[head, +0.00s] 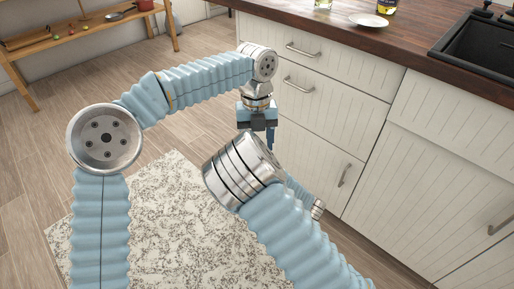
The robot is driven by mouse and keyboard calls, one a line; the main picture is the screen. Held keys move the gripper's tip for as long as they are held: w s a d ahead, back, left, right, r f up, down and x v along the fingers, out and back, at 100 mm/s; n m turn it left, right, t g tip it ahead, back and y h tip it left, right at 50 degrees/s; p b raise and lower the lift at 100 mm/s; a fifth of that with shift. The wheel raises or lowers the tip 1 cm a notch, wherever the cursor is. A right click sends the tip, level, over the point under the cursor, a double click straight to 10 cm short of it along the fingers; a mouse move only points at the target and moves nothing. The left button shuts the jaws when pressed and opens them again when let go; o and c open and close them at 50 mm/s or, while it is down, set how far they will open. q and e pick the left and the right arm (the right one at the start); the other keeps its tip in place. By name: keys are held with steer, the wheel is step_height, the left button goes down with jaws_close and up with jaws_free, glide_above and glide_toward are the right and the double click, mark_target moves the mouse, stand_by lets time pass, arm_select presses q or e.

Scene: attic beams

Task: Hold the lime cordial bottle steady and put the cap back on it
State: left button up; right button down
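A dark bottle or jar with a yellow-green label (388,6) stands on the wooden counter at the top edge of the head view. Its upper part is cut off, so I cannot tell whether it is the lime cordial bottle or has a cap. I cannot make out a loose cap. My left gripper (265,134) points down in front of the drawers, below and to the left of the bottle and well apart from it. It is partly hidden by my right arm, and its opening is unclear. My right arm reaches in from the bottom; its gripper does not show.
A white plate (368,20) and a glass-like item with green in it (323,4) are on the counter (420,42). A dark sink (478,45) is at the right. White drawers (335,92) stand below. A wooden shelf (85,32) is far left, a speckled rug (175,235) below.

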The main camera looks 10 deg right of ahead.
arm_select(q)
steer(key=shift+r, duration=0.55)
steer(key=shift+c, duration=0.3)
steer(key=n, duration=0.5)
steer(key=shift+s+d+r+n, duration=0.1)
steer(key=shift+s+r+n, duration=0.1)
steer(key=shift+n, duration=0.2)
steer(key=n, duration=0.5)
steer(key=shift+r+n, duration=0.25)
steer(key=shift+n, duration=0.05)
steer(key=n, duration=0.3)
steer(key=shift+s+r+t, duration=0.1)
steer(key=shift+r+t, duration=0.05)
steer(key=shift+t, duration=0.15)
steer(key=n, duration=0.5)
steer(key=shift+r+n, duration=0.3)
steer(key=shift+n, duration=0.1)
steer(key=n, duration=0.3)
steer(key=shift+r, duration=0.2)
steer(key=n, duration=0.4)
steer(key=shift+r+t, duration=0.25)
steer(key=shift+t, duration=0.05)
steer(key=n, duration=0.3)
steer(key=shift+r, duration=0.2)
